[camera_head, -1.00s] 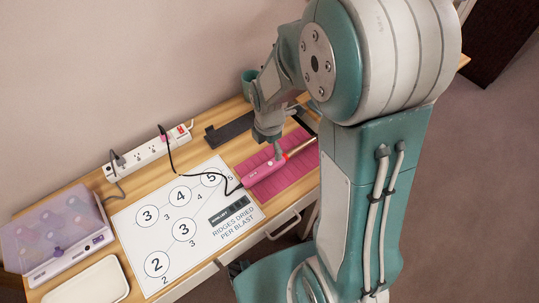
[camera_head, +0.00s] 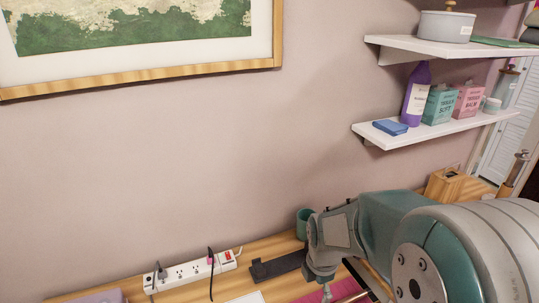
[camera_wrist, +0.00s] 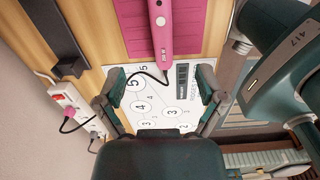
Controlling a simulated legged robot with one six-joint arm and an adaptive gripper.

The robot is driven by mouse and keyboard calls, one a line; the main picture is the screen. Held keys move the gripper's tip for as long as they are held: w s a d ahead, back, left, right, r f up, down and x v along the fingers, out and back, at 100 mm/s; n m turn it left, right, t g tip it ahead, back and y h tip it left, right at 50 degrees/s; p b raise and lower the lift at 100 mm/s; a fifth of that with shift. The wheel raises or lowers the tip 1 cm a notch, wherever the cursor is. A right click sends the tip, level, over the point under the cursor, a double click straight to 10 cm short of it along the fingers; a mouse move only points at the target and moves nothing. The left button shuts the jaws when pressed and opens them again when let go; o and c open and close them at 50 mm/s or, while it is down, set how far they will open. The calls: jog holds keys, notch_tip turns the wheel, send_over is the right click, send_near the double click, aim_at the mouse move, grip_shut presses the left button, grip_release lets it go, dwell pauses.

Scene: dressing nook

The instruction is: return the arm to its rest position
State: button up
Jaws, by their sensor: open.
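My arm reaches in from the lower right of the head view, over the wooden tabletop. My gripper (camera_wrist: 161,84) shows in the wrist view with its two fingers spread wide and nothing between them. A pink corded styling tool (camera_wrist: 160,25) lies on the pink mat (camera_wrist: 193,42) in the wrist view, just beyond the fingertips. The white number sheet (camera_wrist: 122,75) lies below the gripper. In the head view the arm and the lower picture edge hide most of the mat and the fingertips.
A white power strip (camera_head: 195,271) and a dark bar (camera_head: 276,266) lie along the wall beside a green cup (camera_head: 304,222). Two white shelves, upper (camera_head: 420,49) and lower (camera_head: 440,132), jut from the wall above my arm. A wooden block (camera_head: 444,184) stands at right.

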jog(key=s+r+m+t, duration=0.5)
jog(key=s+r+m, duration=0.9)
jog(key=m, duration=0.7)
jog(key=shift+r, duration=1.2)
jog(key=shift+s+d, duration=0.1)
